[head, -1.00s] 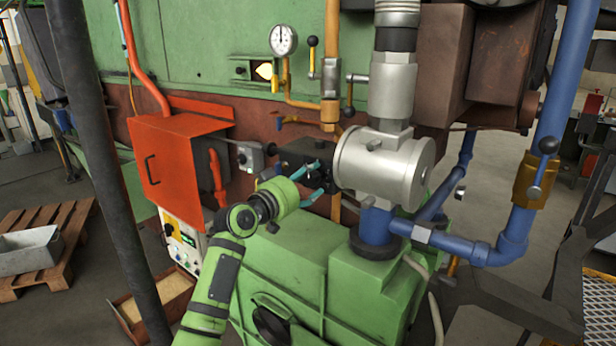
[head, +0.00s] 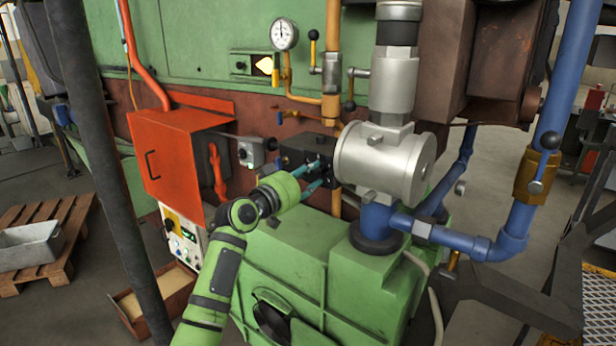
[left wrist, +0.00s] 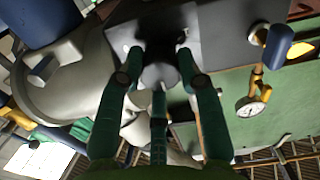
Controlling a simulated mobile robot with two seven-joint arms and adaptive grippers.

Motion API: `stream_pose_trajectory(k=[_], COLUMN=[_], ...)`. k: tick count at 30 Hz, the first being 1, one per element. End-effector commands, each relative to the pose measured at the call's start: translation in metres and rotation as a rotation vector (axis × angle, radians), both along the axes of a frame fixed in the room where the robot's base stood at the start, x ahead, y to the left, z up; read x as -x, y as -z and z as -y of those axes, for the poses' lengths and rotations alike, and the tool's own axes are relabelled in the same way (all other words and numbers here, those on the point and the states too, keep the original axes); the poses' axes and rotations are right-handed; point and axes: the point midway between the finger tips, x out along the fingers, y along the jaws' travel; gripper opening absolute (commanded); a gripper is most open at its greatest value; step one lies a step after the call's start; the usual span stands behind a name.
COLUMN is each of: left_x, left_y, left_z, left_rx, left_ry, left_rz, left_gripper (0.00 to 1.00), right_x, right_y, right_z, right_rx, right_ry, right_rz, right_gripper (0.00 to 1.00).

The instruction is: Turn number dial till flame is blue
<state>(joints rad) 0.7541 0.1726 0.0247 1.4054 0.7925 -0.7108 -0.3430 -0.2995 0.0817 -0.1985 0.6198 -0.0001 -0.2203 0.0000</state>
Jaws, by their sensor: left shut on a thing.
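My left gripper (head: 322,174) reaches to the front of a black box (head: 300,150) beside the silver round valve body. In the left wrist view its teal fingers (left wrist: 160,62) close around a dark grey round knob, the dial (left wrist: 160,76), on a grey plate. The fingers hide the dial in the head view, and I cannot read any numbers. The flame (head: 264,65) behind the small sight window in the green furnace wall looks pale yellow. The window also glows yellow-orange in the left wrist view (left wrist: 301,50). My right gripper is not in view.
The silver valve body (head: 384,158) and blue pipes (head: 480,247) stand close right of the gripper. An orange box (head: 180,165) and a small grey control box (head: 251,152) are to the left. A gauge (head: 285,34) and yellow pipes are above. A green housing (head: 300,250) lies below.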

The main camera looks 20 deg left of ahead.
Motion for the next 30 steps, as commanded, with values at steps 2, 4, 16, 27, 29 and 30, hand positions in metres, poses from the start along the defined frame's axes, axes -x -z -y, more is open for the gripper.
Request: stream_pose_trajectory(k=[2, 4, 16, 27, 29, 30], left_x=[0.0, 0.0, 0.0, 0.001, 0.001, 0.001], left_y=[-0.003, -0.003, -0.001, -0.001, -0.002, -0.002], left_z=[-0.001, -0.001, -0.001, -0.002, -0.001, -0.001], left_rx=[-0.003, -0.007, -0.085, -0.372, -0.424, -0.46], left_ry=[-0.001, -0.001, -0.004, -0.006, -0.005, -0.005], left_rz=[0.009, 0.01, 0.041, 0.148, 0.167, 0.18], left_gripper=[0.04, 0.04, 0.04, 0.04, 0.04, 0.04], right_x=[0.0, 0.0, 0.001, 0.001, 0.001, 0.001], right_y=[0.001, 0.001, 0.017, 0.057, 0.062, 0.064], right_z=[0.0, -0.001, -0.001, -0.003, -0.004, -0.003], right_rx=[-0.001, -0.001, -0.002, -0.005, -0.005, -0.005], right_ry=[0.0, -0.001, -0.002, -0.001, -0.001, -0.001], right_rz=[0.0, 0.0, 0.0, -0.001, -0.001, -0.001], right_gripper=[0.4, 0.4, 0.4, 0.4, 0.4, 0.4])
